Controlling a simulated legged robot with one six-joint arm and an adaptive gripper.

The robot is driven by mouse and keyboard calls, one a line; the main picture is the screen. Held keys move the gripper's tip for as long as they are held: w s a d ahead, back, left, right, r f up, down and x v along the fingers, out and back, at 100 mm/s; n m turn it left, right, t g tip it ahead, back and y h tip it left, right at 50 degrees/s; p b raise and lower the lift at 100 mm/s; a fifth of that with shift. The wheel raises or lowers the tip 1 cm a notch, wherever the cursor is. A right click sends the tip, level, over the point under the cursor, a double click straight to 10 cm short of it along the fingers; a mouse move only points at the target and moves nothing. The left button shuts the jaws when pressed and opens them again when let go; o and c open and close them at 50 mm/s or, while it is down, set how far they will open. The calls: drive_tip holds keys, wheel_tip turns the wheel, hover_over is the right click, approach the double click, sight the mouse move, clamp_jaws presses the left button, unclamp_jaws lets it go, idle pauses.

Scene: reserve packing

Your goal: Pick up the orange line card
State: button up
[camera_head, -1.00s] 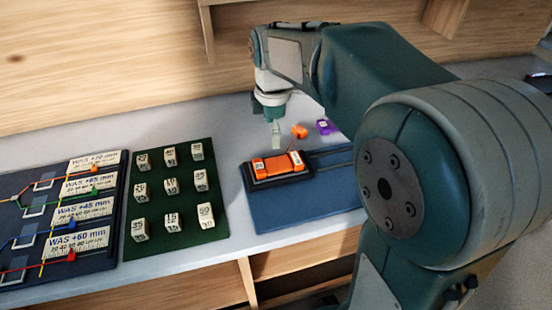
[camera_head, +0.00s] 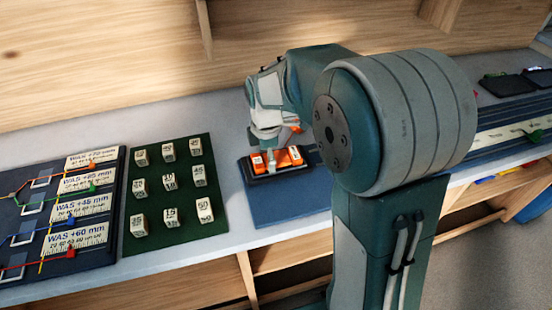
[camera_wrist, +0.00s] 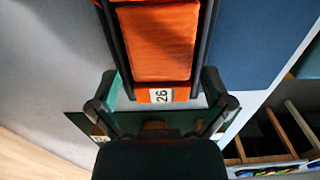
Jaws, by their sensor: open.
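The orange line card (camera_head: 289,157) lies in a dark holder (camera_head: 257,178) on the blue mat in the head view. In the wrist view the orange card (camera_wrist: 156,45) fills the top middle, with a white label reading 26 at its near end. Dark rails of the holder (camera_wrist: 204,40) run along both its sides. My gripper (camera_head: 268,155) is over the card's left part and hides some of it. In the wrist view my gripper (camera_wrist: 162,95) is open, its two fingers apart on either side of the labelled end. I cannot tell whether they touch anything.
The blue mat (camera_head: 285,207) has clear room in front of the holder. A green board (camera_head: 187,239) with several numbered blocks is to the left. Beyond it is a dark panel (camera_head: 105,260) with WAS cards. A small orange piece (camera_head: 296,128) shows behind my gripper.

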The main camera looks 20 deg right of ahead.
drive_tip(key=shift+f, duration=0.2)
drive_tip(key=c, duration=1)
drive_tip(key=shift+r, duration=0.15)
